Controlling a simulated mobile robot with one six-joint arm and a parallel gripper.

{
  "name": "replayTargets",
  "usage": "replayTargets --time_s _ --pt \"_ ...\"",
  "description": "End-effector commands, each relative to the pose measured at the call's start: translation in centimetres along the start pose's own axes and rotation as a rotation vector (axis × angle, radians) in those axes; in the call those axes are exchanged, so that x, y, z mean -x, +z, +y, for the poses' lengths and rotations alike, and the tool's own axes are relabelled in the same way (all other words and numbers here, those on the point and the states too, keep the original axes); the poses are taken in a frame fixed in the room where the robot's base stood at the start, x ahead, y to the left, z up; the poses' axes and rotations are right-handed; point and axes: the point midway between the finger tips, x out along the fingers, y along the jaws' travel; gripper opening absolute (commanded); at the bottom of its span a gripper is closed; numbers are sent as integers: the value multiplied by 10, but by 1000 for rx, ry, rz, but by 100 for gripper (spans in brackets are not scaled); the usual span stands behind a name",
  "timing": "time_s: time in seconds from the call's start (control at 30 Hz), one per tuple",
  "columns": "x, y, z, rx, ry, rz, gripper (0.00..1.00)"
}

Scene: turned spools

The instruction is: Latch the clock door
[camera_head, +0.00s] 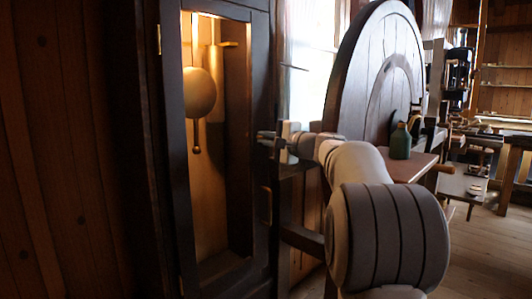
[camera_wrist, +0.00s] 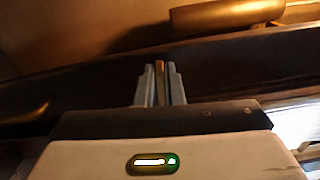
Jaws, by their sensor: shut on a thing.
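The tall dark clock door (camera_head: 258,60) fills the left-centre of the head view; its stile also crosses the wrist view (camera_wrist: 235,65). The door lies close to its case, but I cannot tell whether it is fully flush. My gripper (camera_head: 262,138) is at the right stile, about mid-height. In the wrist view my gripper (camera_wrist: 161,85) has its two grey fingers closed on a small, narrow brass-coloured latch piece (camera_wrist: 160,68). The fingers hide most of this piece, so its turn is unclear. A brass pull (camera_head: 266,205) sits lower on the right edge.
Inside the clock hang a round pendulum (camera_head: 199,92) and a brass weight (camera_head: 216,75). To the right stand a large round wooden wheel (camera_head: 370,60) and a green bottle (camera_head: 400,142) on a bench. Open floor shows at far right.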

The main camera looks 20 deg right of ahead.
Motion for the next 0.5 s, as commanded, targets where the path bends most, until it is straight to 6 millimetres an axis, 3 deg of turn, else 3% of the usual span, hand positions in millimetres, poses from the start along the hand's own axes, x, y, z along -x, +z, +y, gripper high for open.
replayTargets --time_s 0.5 --pt "0 0 3 119 2 -1 0"
